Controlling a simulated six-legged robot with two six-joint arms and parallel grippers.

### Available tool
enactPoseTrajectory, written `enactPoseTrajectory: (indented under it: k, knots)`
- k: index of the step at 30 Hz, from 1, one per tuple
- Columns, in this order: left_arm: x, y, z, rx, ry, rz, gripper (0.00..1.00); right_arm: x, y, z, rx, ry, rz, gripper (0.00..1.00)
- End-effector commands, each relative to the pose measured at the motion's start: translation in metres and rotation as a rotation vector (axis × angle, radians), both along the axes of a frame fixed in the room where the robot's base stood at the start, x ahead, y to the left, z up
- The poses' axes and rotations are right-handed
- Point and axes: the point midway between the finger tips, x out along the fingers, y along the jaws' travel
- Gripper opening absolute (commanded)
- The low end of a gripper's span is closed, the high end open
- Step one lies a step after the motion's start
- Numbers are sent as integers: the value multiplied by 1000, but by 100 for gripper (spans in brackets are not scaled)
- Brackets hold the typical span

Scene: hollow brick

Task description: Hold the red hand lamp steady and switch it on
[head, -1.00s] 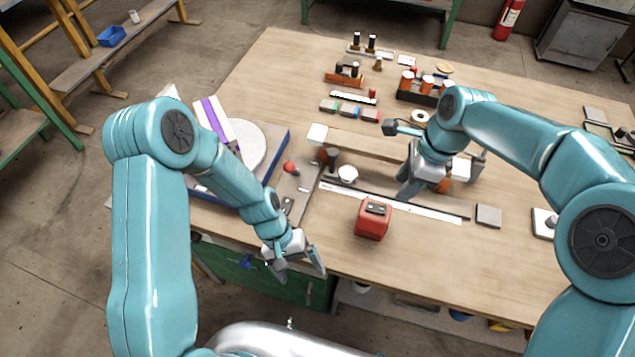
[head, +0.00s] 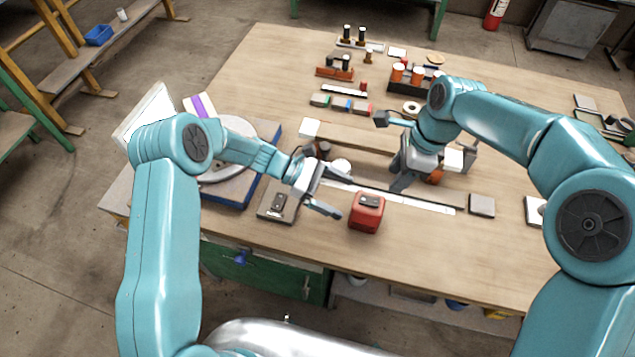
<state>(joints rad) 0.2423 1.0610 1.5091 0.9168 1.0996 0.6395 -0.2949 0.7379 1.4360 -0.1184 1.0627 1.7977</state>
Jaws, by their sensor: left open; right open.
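The red hand lamp (head: 366,213) stands on the workbench near its front edge, a boxy red body with a dark patch on top. My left gripper (head: 345,199) is open just left of the lamp, its fingers pointing toward it. I see a gap between the fingertips and the lamp; whether they touch is hard to tell. My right gripper (head: 436,172) is open, behind and to the right of the lamp, around or above an orange object (head: 436,178) that it partly hides. Whether it touches that object I cannot tell.
A steel rule (head: 420,203) lies just behind the lamp. A grey plate with a switch (head: 277,207) lies to the left. A grey block (head: 482,205) sits to the right. Several small parts and an orange-capped rack (head: 398,73) stand farther back.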

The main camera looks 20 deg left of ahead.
Motion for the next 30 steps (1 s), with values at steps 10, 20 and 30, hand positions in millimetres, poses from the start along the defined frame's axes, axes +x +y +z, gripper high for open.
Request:
enactPoseTrajectory:
  k: [10, 20, 30]
  knots:
    - [-3, -63, -27, 1, 0, -2, 96, 0, 0, 0, 0, 0, 0, 43]
    - [-3, -81, -34, 2, -2, -1, 96, 0, 0, 0, 0, 0, 0, 43]
    - [-3, -81, -34, 2, -1, 0, 44, 0, 0, 0, 0, 0, 0, 43]
